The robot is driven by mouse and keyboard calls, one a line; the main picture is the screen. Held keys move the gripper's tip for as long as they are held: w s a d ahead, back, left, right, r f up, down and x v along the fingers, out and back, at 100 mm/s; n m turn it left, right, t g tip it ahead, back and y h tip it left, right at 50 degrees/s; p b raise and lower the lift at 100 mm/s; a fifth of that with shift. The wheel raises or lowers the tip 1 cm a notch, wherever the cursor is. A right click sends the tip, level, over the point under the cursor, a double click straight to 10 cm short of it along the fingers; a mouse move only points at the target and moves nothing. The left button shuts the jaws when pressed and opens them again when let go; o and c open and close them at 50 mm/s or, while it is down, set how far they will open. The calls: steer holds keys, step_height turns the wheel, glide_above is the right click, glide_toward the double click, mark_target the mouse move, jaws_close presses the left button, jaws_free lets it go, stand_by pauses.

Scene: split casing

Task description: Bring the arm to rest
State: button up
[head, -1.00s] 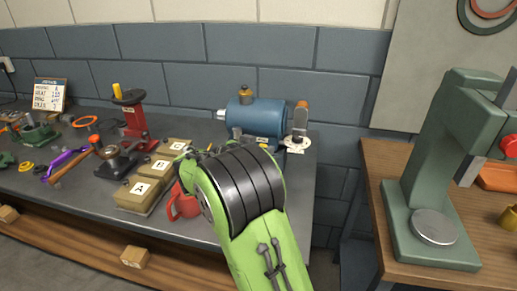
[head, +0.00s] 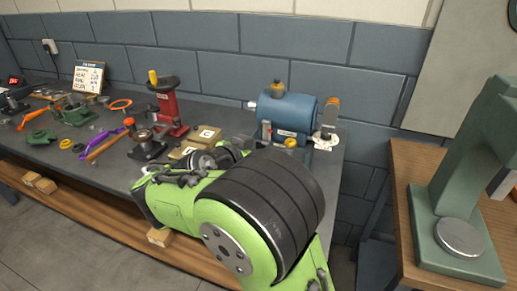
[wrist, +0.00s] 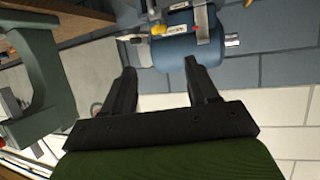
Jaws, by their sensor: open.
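My green and black arm fills the lower middle of the head view. In the wrist view my gripper (wrist: 160,72) shows its two dark fingers spread apart, with nothing between them. The wrist picture looks upside down. The blue motor (wrist: 185,35) lies beyond the fingertips there; I cannot tell how far off it is. In the head view my gripper's fingers cannot be made out, and the arm covers part of the bench front.
The grey workbench (head: 52,160) holds the blue motor (head: 287,115), a red press (head: 170,108), tan boxes (head: 205,135) partly behind my arm, and several loose tools. A green press (head: 440,215) stands on a wooden table at right. Bare floor shows at lower left.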

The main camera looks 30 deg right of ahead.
steer(key=shift+a, duration=0.1)
stand_by(0.4)
steer(key=s+a+r+n+y+p, duration=0.1)
steer(key=s+a+n+y+p, duration=0.2)
steer(key=s, duration=0.4)
steer(key=s+a+r+n+y+p, duration=0.2)
steer(key=s+n+y, duration=0.3)
steer(key=s, duration=0.3)
steer(key=s+a+r+n+y+p, duration=0.1)
steer(key=s+a+n+y+p, duration=0.2)
steer(key=s, duration=0.5)
steer(key=shift+a+r+n+g+y+p, duration=0.3)
steer(key=shift+a+n+y+p, duration=0.1)
steer(key=shift+a+n+p, duration=0.45)
steer(key=shift+a, duration=0.1)
